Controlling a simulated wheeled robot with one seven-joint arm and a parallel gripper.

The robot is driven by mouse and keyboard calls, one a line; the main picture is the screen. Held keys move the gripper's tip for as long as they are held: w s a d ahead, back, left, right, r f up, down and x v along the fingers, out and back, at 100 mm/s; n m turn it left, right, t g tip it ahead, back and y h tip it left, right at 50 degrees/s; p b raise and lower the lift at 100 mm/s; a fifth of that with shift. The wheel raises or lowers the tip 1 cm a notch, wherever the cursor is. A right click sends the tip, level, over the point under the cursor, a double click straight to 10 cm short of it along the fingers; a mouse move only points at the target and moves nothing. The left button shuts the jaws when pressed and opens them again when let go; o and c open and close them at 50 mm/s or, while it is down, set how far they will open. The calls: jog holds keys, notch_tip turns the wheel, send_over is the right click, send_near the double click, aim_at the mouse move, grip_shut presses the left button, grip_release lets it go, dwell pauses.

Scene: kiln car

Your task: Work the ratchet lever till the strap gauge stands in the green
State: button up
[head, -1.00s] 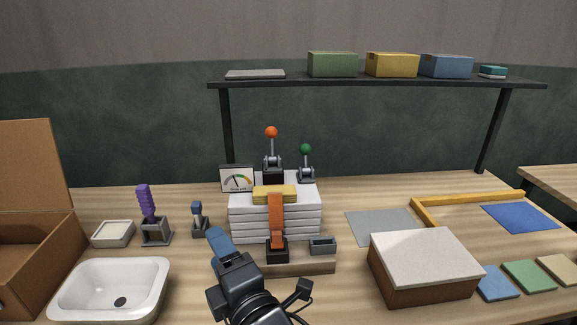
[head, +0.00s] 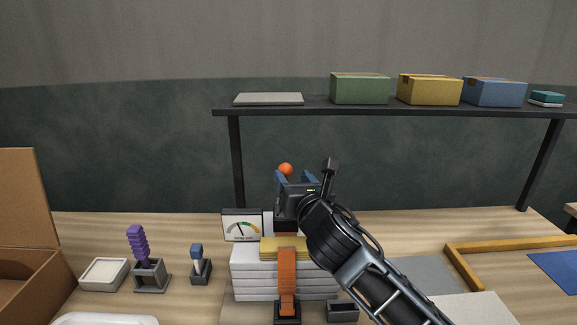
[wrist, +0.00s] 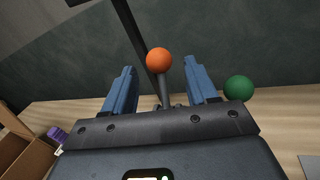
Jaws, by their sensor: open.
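The ratchet lever ends in an orange ball knob (head: 286,169), seen in the wrist view (wrist: 159,61) on its dark stem. My open gripper (head: 294,176) is behind the stack, its blue fingers one on each side of the lever, with gaps showing in the wrist view (wrist: 158,76). The lever's base is mostly hidden by my gripper. The strap gauge (head: 242,226) stands left of the lever; its needle leans a little left of upright, apparently left of the green band. The orange strap (head: 288,268) runs down the front of the white slab stack (head: 245,283).
A second lever with a green knob (wrist: 238,89) stands close to the right finger; my arm hides it in the head view. A purple-handled tool (head: 137,245) and a blue-topped one (head: 198,258) stand left. A black shelf (head: 400,108) with boxes spans behind.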

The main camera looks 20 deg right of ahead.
aim_at(288, 172)
jog(key=w, duration=0.5)
jog(key=shift+w, duration=0.35)
grip_shut()
dwell(0.3)
